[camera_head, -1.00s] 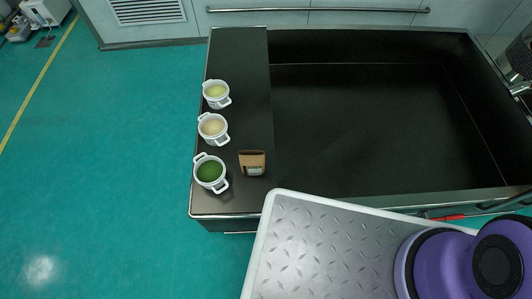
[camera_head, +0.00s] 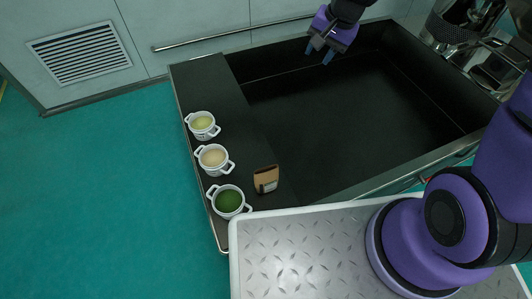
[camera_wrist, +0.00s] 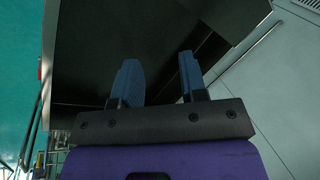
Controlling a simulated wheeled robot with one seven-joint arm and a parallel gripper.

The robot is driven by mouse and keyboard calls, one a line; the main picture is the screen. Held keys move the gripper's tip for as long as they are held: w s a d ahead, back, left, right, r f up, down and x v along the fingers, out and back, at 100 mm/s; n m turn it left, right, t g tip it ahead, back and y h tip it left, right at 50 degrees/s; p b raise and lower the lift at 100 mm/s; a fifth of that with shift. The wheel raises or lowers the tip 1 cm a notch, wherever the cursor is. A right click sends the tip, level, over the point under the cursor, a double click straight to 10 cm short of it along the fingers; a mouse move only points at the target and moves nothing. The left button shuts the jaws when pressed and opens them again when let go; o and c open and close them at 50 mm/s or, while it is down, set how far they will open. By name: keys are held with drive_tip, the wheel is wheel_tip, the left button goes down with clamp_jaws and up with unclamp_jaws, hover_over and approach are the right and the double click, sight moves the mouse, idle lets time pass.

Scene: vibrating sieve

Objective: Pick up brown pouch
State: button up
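The brown pouch (camera_head: 266,179) stands on the black strip of counter at the left of the sunken tray, beside the white pots, with a pale label low on its front. My gripper (camera_head: 319,53) is over the far part of the black sunken tray, up and to the right of the pouch and well apart from it. In the wrist view the two blue fingers of my gripper (camera_wrist: 160,82) are spread with nothing between them. The pouch does not show in the wrist view.
Several white two-handled pots stand in a row left of the pouch, holding green (camera_head: 228,202), beige (camera_head: 214,160) and pale yellow (camera_head: 202,125) contents. The black sunken tray (camera_head: 350,120) is empty. Metal ware and a mesh basket (camera_head: 455,28) stand at the far right.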

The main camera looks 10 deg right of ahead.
wheel_tip(320, 180, down, 10)
drive_tip(key=w+a+m, duration=0.2)
drive_tip(key=a, duration=0.1)
drive_tip(key=m+g+y, duration=0.2)
drive_tip(key=m+g, duration=0.1)
drive_tip(key=m, duration=0.4)
approach(268, 169)
drive_tip(key=x, duration=0.5)
drive_tip(key=shift+w+a+r, duration=0.15)
drive_tip(key=shift+w+a, duration=0.05)
drive_tip(key=shift+a, duration=0.2)
drive_tip(key=shift+d+x, duration=0.15)
drive_tip(key=shift+x, duration=1.15)
drive_tip(key=shift+d+x, duration=0.15)
drive_tip(key=shift+x, duration=1.2)
drive_tip(key=shift+s+f, duration=0.2)
drive_tip(key=shift+f, duration=0.15)
drive_tip(key=shift+c, duration=0.2)
clamp_jaws()
